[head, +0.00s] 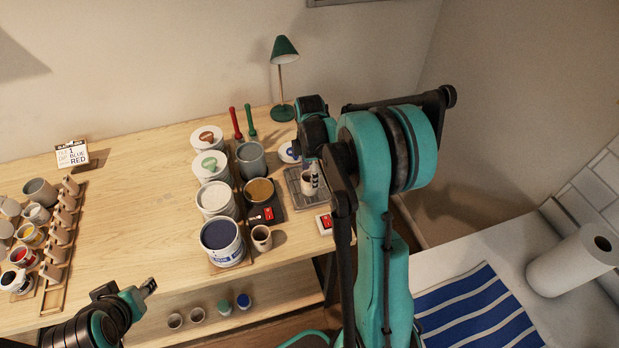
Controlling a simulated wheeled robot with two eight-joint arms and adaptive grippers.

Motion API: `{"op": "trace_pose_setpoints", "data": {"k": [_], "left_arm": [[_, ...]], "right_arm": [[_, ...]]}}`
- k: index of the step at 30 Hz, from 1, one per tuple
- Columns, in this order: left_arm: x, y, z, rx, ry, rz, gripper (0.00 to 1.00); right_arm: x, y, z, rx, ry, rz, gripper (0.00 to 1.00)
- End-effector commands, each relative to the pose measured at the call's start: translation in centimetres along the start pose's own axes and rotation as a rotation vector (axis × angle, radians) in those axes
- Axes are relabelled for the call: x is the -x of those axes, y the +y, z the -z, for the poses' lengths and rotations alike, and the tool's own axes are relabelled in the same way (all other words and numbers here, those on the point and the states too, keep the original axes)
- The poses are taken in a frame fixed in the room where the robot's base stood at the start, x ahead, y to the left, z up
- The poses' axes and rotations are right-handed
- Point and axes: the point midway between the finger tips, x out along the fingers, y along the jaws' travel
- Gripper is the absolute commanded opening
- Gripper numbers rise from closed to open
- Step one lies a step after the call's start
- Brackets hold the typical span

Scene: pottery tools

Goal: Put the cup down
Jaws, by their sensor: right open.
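A small pale cup (307,185) stands upright on the grey ribbed tray (291,174) at the right part of the wooden table. My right gripper (315,180) is open, at the cup's right side. My arm partly covers this spot, and I cannot tell whether a finger touches the cup. Another small beige cup (261,238) stands near the table's front edge, apart from both grippers. My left gripper (147,287) is low at the left, in front of the table, with nothing visible in it; its jaw opening is too small to judge.
Paint tubs (221,241) and a grey pot (251,161) stand left of the tray. A wooden rack (57,270) with several cups is at the far left. A green lamp (283,112) stands behind. The table's middle left is clear.

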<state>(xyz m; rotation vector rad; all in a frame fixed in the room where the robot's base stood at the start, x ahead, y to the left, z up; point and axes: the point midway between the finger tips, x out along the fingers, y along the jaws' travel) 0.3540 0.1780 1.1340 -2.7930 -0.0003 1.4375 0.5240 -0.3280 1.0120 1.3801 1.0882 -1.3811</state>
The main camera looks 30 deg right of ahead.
Motion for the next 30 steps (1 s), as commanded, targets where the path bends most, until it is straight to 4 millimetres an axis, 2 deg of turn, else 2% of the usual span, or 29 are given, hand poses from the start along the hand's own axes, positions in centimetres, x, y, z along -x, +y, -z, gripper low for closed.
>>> {"op": "trace_pose_setpoints", "data": {"k": [1, 6, 10, 17, 20, 23, 27, 30], "left_arm": [[0.4, 0.0, 0.3, 0.0, 0.0, 0.0, 0.4], [1.0, 0.0, 0.7, 0.0, 0.0, 0.0, 0.4], [1.3, 0.0, 0.9, 0.0, 0.0, 0.0, 0.4], [1.4, 0.0, 1.0, 0.0, 0.0, 0.0, 0.4], [1.4, 0.0, 1.0, 0.0, 0.0, 0.0, 0.4], [1.4, 0.0, 1.0, 0.0, 0.0, 0.0, 0.4], [1.4, 0.0, 1.0, 0.0, 0.0, 0.0, 0.4], [1.4, 0.0, 1.0, 0.0, 0.0, 0.0, 0.4]], "right_arm": [[1.5, 0.0, 0.0, 0.0, 0.0, 0.0, 0.66], [5.3, 0.0, 0.0, 0.0, 0.0, 0.0, 0.66], [7.4, 0.0, 0.0, 0.0, 0.0, 0.0, 0.66], [9.5, -0.6, 0.5, -0.032, 0.0, -0.016, 0.66], [11.0, -2.1, 1.8, -0.129, 0.003, -0.062, 0.66], [13.0, -4.8, 3.6, -0.293, 0.023, -0.14, 0.66], [15.0, -9.2, 6.2, -0.565, 0.097, -0.257, 0.66], [15.6, -12.4, 7.7, -0.757, 0.179, -0.327, 0.66]]}}
